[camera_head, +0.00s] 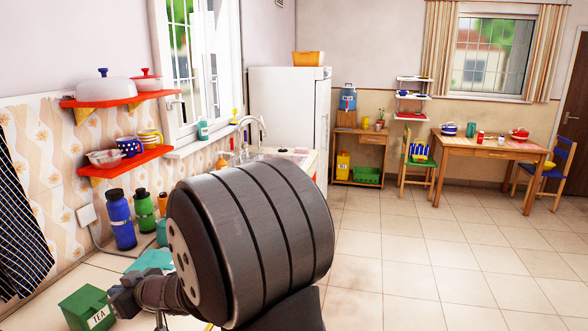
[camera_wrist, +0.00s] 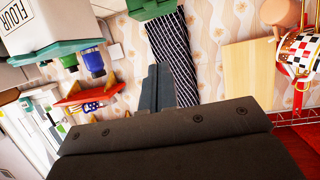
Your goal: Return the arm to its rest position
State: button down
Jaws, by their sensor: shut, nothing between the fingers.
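My gripper (camera_wrist: 158,72) shows in the wrist view as two dark fingers pressed together, shut and empty, pointing toward the patterned wall and the striped towel (camera_wrist: 174,50). In the head view my arm's big dark link fills the middle bottom. Part of my gripper (camera_head: 124,298) shows at its lower left, above the counter and just right of the green tea box (camera_head: 88,309); its fingertips are hard to make out there. No hanging pans can be made out in either view.
A blue bottle (camera_head: 120,220) and a green bottle (camera_head: 147,213) stand on the counter by the wall. Red shelves (camera_head: 125,160) hold pots and cups. The wrist view shows a flour canister (camera_wrist: 30,30), a cutting board (camera_wrist: 249,70) and a checkered pot (camera_wrist: 303,52). The tiled floor (camera_head: 430,250) is clear.

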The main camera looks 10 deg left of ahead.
jog(key=a+f, duration=0.2)
jog(key=a, duration=0.1)
jog(key=a+f, duration=0.2)
jog(key=f, duration=0.1)
jog(key=w+a+f, duration=0.1)
jog(key=a+f, duration=0.2)
jog(key=shift+a, duration=0.3)
jog(key=shift+a+r, duration=0.25)
jog(key=shift+r, duration=0.6)
notch_tip(320, 180, up, 6)
jog(key=h, duration=0.1)
send_over(94, 304)
jog(key=d, duration=0.2)
jog(key=shift+s+d, duration=0.1)
jog(key=shift+s, duration=0.05)
jog(key=shift+d+r, duration=0.25)
jog(key=shift+d, duration=0.3)
dwell(0.4)
